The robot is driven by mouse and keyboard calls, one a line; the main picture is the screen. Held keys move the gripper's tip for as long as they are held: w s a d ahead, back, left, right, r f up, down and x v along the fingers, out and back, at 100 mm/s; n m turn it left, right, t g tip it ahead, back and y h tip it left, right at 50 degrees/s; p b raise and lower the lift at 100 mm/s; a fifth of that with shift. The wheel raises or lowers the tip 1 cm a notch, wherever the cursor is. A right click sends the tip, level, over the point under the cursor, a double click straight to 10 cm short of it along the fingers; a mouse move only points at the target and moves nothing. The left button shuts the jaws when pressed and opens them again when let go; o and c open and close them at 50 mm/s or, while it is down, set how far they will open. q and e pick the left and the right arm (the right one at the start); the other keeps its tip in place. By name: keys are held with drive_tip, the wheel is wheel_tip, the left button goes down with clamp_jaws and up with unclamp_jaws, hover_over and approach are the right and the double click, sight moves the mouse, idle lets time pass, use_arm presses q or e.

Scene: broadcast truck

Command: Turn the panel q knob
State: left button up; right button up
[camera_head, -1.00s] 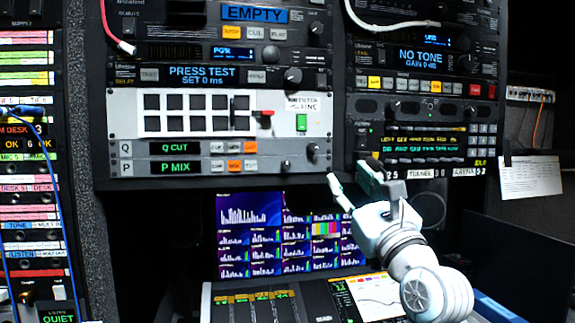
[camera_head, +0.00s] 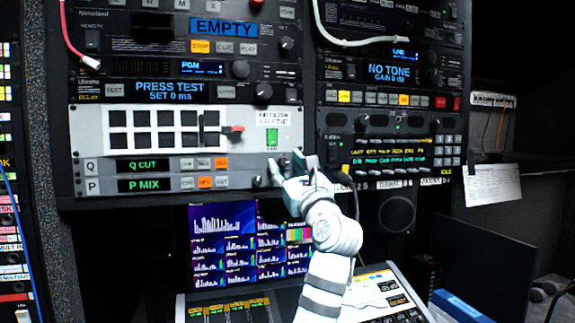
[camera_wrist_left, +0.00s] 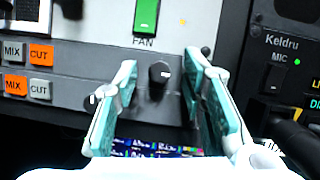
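The panel q knob (camera_wrist_left: 160,72) is a small dark round knob with a light mark, on the grey panel below the green FAN switch in the left wrist view. The Q row with its blue-green "Q CUT" display (camera_head: 143,166) shows in the head view. My left gripper (camera_head: 286,168) is at the right end of this row. Its pale fingers (camera_wrist_left: 158,88) are open, one on each side of the q knob; I cannot tell whether they touch it. In the head view the gripper largely hides the knob. My right gripper is in neither view.
Another small knob (camera_wrist_left: 92,101) sits lower left, partly behind the left finger. The green FAN switch (camera_wrist_left: 146,15) is just above. A "P MIX" display (camera_head: 145,185) lies below the Q row. Monitors (camera_head: 222,245) and a console (camera_head: 233,306) are underneath.

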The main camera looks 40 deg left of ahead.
use_arm(q)
clamp_jaws()
drive_tip(key=shift+n, duration=0.3)
